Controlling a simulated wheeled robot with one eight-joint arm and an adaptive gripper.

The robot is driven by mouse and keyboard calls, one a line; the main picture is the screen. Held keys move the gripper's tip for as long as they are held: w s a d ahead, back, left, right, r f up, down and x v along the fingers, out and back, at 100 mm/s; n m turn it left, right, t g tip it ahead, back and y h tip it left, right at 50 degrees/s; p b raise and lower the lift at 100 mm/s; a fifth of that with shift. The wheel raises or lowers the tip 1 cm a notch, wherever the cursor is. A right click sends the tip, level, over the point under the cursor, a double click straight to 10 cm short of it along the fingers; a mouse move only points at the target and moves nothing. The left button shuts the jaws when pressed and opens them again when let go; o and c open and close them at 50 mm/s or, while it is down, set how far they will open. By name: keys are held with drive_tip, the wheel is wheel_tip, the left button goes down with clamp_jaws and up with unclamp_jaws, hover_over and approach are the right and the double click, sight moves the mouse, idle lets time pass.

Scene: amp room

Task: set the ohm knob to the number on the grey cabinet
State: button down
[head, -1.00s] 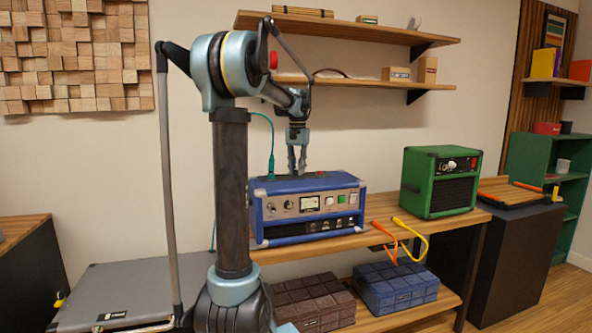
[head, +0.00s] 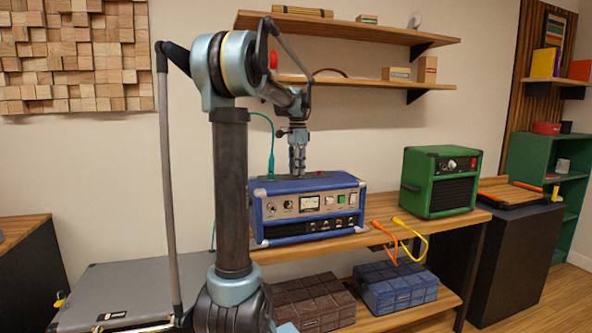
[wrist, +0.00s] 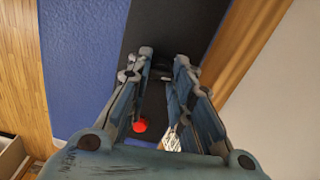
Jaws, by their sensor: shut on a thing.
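The blue amp (head: 275,188) stands on the wooden bench, its dark top strip facing up. It also shows in the wrist view (wrist: 85,60). My gripper (head: 298,172) points straight down at that strip, its fingertips at the top surface. In the wrist view my gripper (wrist: 160,68) has its fingers close together, shut on the ohm knob, which the fingers hide. Its setting cannot be read. A grey cabinet (head: 150,275) lies low at the left with a small dark label (head: 112,316), too small to read.
A red round part (wrist: 140,126) and a white printed patch (wrist: 172,143) lie on the strip near my fingers. A teal cable (head: 272,145) rises from the amp's top, left of my gripper. A green amp (head: 440,182) stands to the right. Shelves (head: 365,82) hang behind.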

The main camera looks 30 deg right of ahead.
drive_tip(key=shift+a+m, duration=0.1)
drive_tip(key=shift+m, duration=0.4)
drive_tip(key=c, duration=1.4)
unclamp_jaws()
wheel_tip(320, 180, up, 12)
drive_tip(key=shift+w, duration=0.1)
